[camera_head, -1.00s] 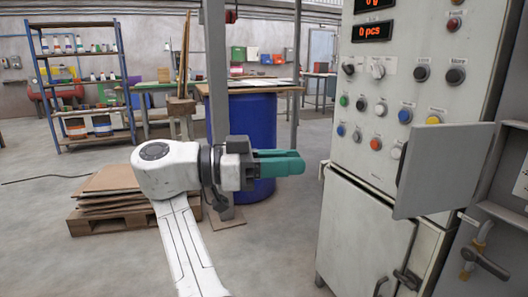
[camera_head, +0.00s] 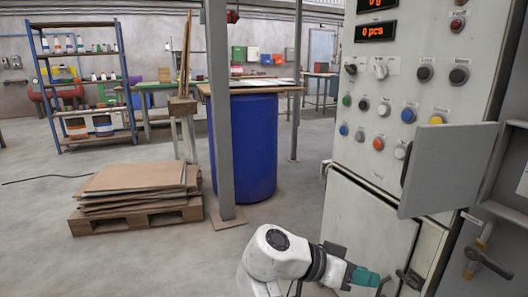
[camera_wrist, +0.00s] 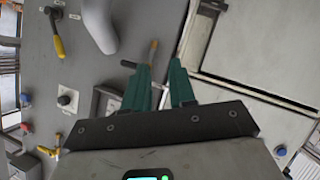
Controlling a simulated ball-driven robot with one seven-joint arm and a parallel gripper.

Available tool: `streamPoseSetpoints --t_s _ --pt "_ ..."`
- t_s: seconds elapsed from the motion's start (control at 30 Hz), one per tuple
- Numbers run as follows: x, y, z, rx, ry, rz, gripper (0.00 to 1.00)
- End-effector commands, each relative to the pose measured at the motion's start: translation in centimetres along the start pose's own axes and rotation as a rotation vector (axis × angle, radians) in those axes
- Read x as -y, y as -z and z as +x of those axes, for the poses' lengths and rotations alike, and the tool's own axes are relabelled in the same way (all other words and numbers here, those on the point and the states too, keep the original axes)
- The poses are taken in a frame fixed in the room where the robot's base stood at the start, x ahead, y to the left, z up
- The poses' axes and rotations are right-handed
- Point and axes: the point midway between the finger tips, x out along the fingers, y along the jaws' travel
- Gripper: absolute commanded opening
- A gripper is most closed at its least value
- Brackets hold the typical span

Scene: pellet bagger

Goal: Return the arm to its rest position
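My gripper (camera_head: 372,277) has teal fingers and is low at the bottom of the head view, in front of the lower cabinet door. In the wrist view my gripper (camera_wrist: 159,66) has its two fingers apart, with a gap between them and nothing held. My white arm is folded down at the bottom of the head view, partly cut off by the frame edge.
The control cabinet (camera_head: 385,90) stands close at the right, with its small panel (camera_head: 450,168) swung out. The lower door (camera_head: 365,225) has a handle near my gripper.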

Motion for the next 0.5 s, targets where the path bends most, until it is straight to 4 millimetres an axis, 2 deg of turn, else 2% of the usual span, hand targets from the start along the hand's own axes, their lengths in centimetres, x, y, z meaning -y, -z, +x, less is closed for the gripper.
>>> streamPoseSetpoints --t_s 0.03,0.2,0.3,0.4,0.5 --pt "-0.5 -2.3 2.8 0.045 0.016 -0.053 0.25" --pt "-2.3 -9.7 10.1 0.200 0.124 -0.234 0.25" --pt "-4.1 -14.0 13.5 0.283 0.203 -0.333 0.25" --pt "-6.2 -18.2 16.0 0.358 0.295 -0.426 0.25" --pt "-8.6 -22.3 17.7 0.425 0.398 -0.512 0.25"
